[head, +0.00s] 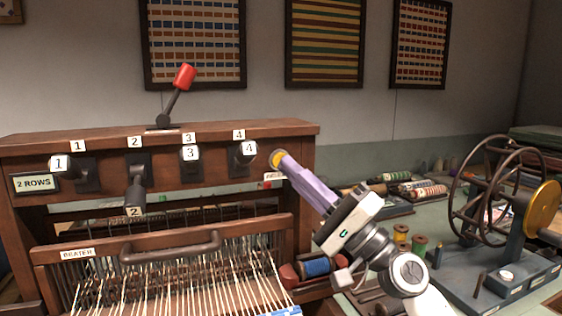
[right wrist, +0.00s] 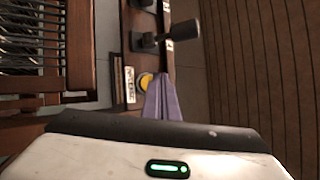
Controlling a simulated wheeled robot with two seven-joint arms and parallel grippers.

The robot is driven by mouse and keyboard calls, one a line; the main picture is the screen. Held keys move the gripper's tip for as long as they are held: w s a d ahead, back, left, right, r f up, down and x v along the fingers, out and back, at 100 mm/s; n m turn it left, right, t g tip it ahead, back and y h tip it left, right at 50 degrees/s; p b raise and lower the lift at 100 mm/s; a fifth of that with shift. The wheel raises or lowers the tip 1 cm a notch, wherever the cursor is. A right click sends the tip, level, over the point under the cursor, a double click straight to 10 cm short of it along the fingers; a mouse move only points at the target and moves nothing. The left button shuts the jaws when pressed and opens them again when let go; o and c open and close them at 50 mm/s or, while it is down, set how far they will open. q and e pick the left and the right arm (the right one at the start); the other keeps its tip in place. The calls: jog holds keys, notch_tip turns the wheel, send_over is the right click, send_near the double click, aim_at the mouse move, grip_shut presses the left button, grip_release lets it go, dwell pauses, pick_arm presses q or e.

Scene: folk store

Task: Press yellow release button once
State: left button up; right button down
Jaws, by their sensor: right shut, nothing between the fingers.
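The yellow release button (head: 276,158) is round and sits on the right end of the loom's wooden front panel, above a small white label. It also shows in the right wrist view (right wrist: 145,82), beside my fingertips. My right gripper (head: 284,160) is shut and empty, its purple fingers pointing up-left at the button. The fingertips overlap the button's right side in the head view. In the right wrist view the fingers (right wrist: 162,82) lie just right of the button. I cannot tell whether they touch it. My left gripper is not in view.
The wooden loom (head: 160,135) carries several numbered levers; lever 2 (head: 136,195) points down. A red-knobbed lever (head: 184,77) stands on top. The beater handle (head: 170,247) and threads are below. Thread spools (head: 418,245) and a wheeled winder (head: 497,190) stand on the right bench.

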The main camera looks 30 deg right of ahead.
jog(key=shift+w, duration=0.1)
jog(key=shift+w+d, duration=0.1)
jog(key=shift+w, duration=0.2)
jog(key=shift+w+d+b, duration=0.15)
jog(key=shift+w+b, duration=0.25)
jog(key=shift+w, duration=0.05)
dwell(0.8)
dwell(0.3)
jog(key=shift+s+a, duration=0.2)
jog(key=shift+s, duration=0.65)
jog(key=s, duration=0.2)
jog(key=s+a+p, duration=0.1)
jog(key=s, duration=0.1)
jog(key=shift+s+a, duration=0.1)
jog(key=shift+s, duration=0.3)
